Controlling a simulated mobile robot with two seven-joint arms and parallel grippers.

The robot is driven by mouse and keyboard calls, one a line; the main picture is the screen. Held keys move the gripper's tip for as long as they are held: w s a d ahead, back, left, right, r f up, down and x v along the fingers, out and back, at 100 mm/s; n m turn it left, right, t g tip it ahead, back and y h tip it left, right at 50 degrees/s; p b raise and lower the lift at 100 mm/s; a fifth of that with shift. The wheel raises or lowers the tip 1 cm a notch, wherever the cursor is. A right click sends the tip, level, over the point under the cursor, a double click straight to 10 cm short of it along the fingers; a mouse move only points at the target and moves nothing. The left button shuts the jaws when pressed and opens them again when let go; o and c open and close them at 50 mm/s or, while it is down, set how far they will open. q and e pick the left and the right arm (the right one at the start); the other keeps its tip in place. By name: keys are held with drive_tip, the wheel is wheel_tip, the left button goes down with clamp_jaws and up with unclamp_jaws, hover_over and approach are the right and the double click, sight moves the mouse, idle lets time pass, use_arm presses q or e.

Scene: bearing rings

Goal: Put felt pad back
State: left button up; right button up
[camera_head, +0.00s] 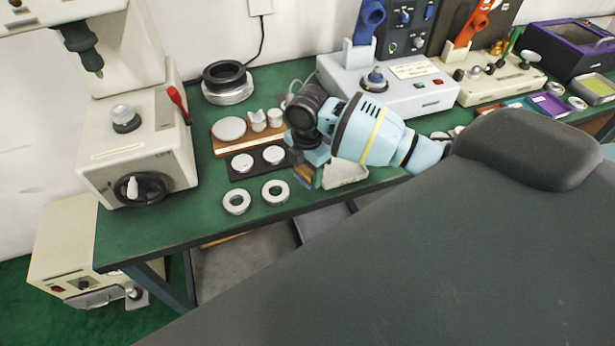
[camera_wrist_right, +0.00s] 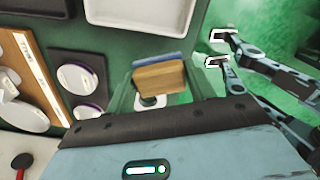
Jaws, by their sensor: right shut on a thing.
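My right gripper (camera_head: 309,164) is over the green table, pointing down. It is shut on a small brown block with a blue-grey layer along one side, which I take to be the felt pad (camera_wrist_right: 158,78). The pad also shows in the head view (camera_head: 304,177), partly hidden by the gripper. In the wrist view the pad overlaps a pale ring (camera_wrist_right: 150,101); I cannot tell the height between them. My left gripper (camera_wrist_right: 216,48) shows only at the right of the wrist view, with its two white-tipped fingers apart and nothing between them.
A dark board (camera_head: 258,169) with two pale discs lies left of my right gripper, by a wooden rack (camera_head: 232,147). Two metal rings (camera_head: 237,201) lie near the front edge. A white tray (camera_head: 347,180) is close on the right. A press (camera_head: 140,150) stands far left.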

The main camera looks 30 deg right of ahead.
sight(308, 178)
drive_tip(key=shift+w+d+f, duration=0.2)
drive_tip(key=shift+f, duration=1.6)
drive_tip(key=shift+f, duration=0.1)
drive_tip(key=o, duration=1)
drive_tip(key=shift+c, duration=0.2)
wheel_tip(308, 178, up, 12)
drive_tip(key=shift+r+p, duration=0.1)
drive_tip(key=shift+p, duration=0.35)
